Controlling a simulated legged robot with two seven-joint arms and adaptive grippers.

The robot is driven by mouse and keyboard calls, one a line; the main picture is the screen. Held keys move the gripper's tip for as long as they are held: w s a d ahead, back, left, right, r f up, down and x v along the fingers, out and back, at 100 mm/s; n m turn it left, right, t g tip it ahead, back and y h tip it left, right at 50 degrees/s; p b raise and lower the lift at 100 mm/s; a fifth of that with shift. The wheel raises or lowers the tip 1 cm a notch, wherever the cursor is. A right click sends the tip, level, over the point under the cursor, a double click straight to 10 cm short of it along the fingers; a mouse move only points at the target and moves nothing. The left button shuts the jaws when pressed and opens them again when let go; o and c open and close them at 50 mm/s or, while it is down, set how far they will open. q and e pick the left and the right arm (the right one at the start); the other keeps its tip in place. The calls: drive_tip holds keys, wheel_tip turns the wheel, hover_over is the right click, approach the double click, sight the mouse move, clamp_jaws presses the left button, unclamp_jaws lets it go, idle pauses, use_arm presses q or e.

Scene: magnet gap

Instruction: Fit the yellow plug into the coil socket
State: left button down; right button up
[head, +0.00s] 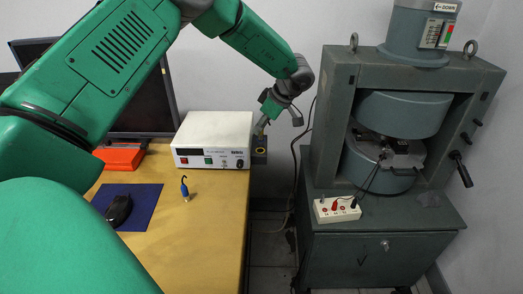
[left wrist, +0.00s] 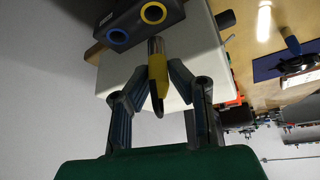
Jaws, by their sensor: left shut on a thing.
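The yellow plug (left wrist: 158,68) is held between the fingers of my left gripper (left wrist: 156,77), with its metal tip toward the dark socket block (left wrist: 137,22). The block has a yellow-ringed hole (left wrist: 153,12) and a blue-ringed hole (left wrist: 117,37). The plug tip shows just short of the block in the left wrist view, apart from both holes and closer to the yellow ring. In the head view, my left gripper (head: 265,116) is above the socket block (head: 260,157), beside the white instrument; the plug (head: 260,127) is small there. My right gripper is not in view.
A white instrument box (head: 212,140) stands on the wooden table (head: 205,240) against the socket block. A large grey-green magnet frame (head: 330,120) stands at right, past a floor gap.

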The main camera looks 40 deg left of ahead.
sight(259, 137)
use_arm(q)
drive_tip(key=f, duration=0.3)
drive_tip(key=shift+w+a+f, duration=0.1)
drive_tip(key=shift+a+f, duration=0.15)
drive_tip(key=shift+a, duration=0.15)
drive_tip(key=shift+f, duration=0.4)
drive_tip(key=shift+d+f+b, duration=0.15)
drive_tip(key=shift+f+b, duration=0.05)
drive_tip(key=shift+f, duration=0.3)
drive_tip(key=shift+d+f+b, duration=0.15)
drive_tip(key=shift+f+b, duration=0.05)
drive_tip(key=shift+f, duration=0.3)
drive_tip(key=shift+s+d+f, duration=0.1)
drive_tip(key=shift+s+d, duration=0.15)
drive_tip(key=c, duration=1.8)
unclamp_jaws()
drive_tip(key=shift+f, duration=0.1)
drive_tip(key=shift+o, duration=0.2)
drive_tip(key=shift+w+a+f, duration=0.15)
drive_tip(key=shift+w, duration=0.05)
drive_tip(key=shift+a, duration=0.3)
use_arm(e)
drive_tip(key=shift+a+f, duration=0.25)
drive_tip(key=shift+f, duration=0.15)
use_arm(q)
drive_tip(key=shift+d, duration=0.1)
